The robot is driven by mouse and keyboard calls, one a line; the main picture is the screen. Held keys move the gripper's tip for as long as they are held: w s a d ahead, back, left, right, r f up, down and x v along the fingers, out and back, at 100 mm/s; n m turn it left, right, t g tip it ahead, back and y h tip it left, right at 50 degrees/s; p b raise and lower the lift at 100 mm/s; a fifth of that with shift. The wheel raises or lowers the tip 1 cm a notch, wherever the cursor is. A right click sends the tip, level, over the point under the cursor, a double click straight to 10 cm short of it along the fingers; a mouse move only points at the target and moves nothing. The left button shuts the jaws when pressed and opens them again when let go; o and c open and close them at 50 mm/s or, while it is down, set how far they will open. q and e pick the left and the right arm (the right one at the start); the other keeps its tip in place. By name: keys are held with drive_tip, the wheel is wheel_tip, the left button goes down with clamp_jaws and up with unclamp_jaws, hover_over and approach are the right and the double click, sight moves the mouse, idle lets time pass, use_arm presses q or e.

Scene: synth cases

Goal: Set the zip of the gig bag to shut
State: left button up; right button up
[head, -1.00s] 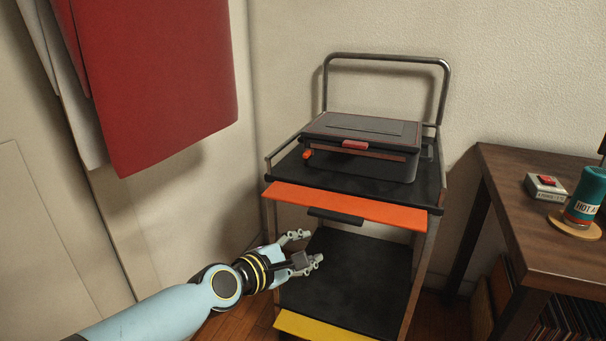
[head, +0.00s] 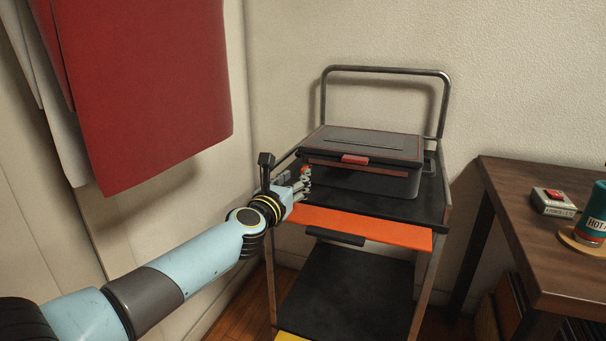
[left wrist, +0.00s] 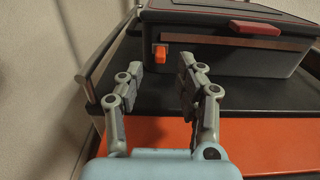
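The gig bag (head: 362,160) is a dark box-like case with a red tab (head: 354,159) at its front, on the top shelf of a trolley. In the left wrist view, the case (left wrist: 225,60) has a brownish zip strip along its front, with an orange zip pull (left wrist: 160,54) at the strip's left end. My left gripper (head: 304,182) is at the case's front left corner. In the left wrist view, its fingers (left wrist: 157,70) are apart with nothing between them, and the pull shows beyond the gap. Whether they touch it is unclear. My right gripper is not in view.
The trolley's top shelf (head: 385,204) has an orange front edge (head: 365,226) below my left gripper and a raised side rail. A red cloth (head: 150,80) hangs at left. A wooden table (head: 515,200) at right holds a small button box (head: 553,203) and a teal can.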

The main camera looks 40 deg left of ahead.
sight(302, 171)
use_arm(q)
drive_tip(key=b+x, duration=0.1)
drive_tip(key=x, duration=0.4)
drive_tip(key=shift+w, duration=0.25)
clamp_jaws()
